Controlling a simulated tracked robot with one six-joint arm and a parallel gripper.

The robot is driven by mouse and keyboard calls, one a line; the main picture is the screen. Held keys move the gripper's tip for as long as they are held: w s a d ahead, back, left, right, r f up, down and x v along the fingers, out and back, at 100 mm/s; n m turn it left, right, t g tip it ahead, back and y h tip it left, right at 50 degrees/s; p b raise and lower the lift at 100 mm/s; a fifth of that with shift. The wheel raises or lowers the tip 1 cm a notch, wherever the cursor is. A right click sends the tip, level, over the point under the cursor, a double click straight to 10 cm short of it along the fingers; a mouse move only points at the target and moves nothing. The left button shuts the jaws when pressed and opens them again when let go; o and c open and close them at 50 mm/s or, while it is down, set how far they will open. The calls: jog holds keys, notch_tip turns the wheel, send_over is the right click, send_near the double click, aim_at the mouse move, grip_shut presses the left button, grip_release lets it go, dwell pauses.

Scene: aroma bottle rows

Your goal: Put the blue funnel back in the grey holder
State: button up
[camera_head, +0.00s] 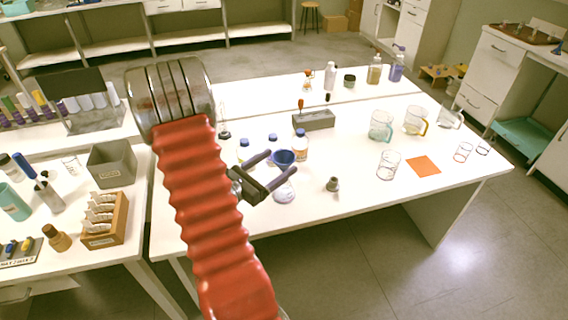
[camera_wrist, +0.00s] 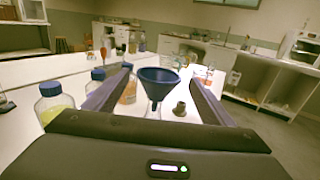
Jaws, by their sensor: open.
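The blue funnel (camera_head: 282,157) stands upright with its wide mouth up, over a clear glass flask (camera_head: 284,193). It also shows in the wrist view (camera_wrist: 158,80), its stem pointing down toward the flask. My gripper (camera_head: 279,168) is open, with its dark fingers on either side of the funnel. In the wrist view my gripper (camera_wrist: 161,72) shows a finger to the left and right of the funnel; I cannot tell whether either touches it. A small grey holder (camera_head: 332,184) stands on the table right of the flask, and it shows in the wrist view (camera_wrist: 180,108).
A grey block (camera_head: 314,120) with a red-topped tool is farther back. Glass beakers (camera_head: 381,126) and an orange mat (camera_head: 423,165) are to the right. The table around the small holder is clear.

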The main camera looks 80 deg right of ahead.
jog(key=shift+x, duration=1)
jog(key=shift+c, duration=0.7)
jog(key=c, duration=1)
notch_tip(320, 180, up, 10)
